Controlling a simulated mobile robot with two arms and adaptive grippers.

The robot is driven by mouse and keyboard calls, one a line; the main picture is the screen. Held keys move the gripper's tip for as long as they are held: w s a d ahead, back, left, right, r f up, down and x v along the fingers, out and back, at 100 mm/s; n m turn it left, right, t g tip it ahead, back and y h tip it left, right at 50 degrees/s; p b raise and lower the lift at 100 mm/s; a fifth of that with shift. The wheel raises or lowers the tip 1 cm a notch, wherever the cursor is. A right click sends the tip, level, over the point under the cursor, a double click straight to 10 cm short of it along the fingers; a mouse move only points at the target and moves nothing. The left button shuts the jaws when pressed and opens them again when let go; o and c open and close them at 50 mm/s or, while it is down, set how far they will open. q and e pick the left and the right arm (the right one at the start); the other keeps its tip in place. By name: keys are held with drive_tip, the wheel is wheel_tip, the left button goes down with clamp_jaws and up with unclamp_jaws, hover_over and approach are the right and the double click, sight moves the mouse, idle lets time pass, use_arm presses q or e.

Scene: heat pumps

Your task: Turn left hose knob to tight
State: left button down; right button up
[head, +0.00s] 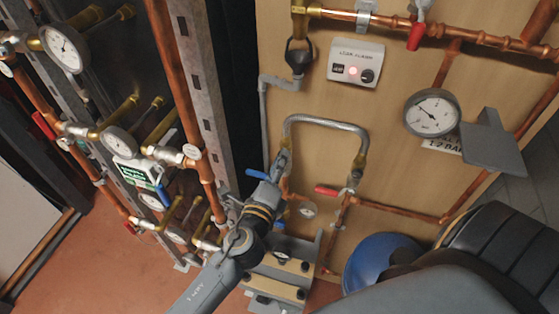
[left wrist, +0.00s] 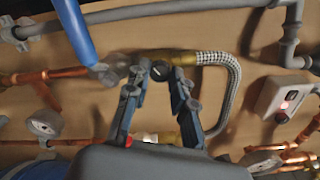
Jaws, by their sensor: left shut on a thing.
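A braided metal hose (head: 325,120) arches in front of the wooden panel. Its right end has a brass fitting (head: 360,160). Its left end is at my left gripper (head: 283,158), which is shut on the left hose knob. The gripper hides most of that knob in the head view. In the left wrist view the fingers (left wrist: 156,72) close around the fitting, beside the hose's brass sleeve (left wrist: 180,58) and the braided hose (left wrist: 215,57). How far the knob is turned cannot be told. My right gripper is not in view.
A blue lever (head: 257,174) sits close to the left gripper; it also shows in the left wrist view (left wrist: 75,30). A red lever (head: 327,190) is below the hose's right end. A control box (head: 355,63), round gauge (head: 432,113) and copper pipes surround the hose.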

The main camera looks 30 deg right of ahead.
use_arm(q)
drive_tip(key=m+p, duration=0.1)
drive_tip(key=m, duration=0.5)
drive_tip(key=shift+f, duration=0.1)
drive_tip(key=shift+m, duration=0.4)
drive_tip(key=c, duration=1.1)
unclamp_jaws()
drive_tip(key=v, duration=1.2)
drive_tip(key=shift+s, duration=0.1)
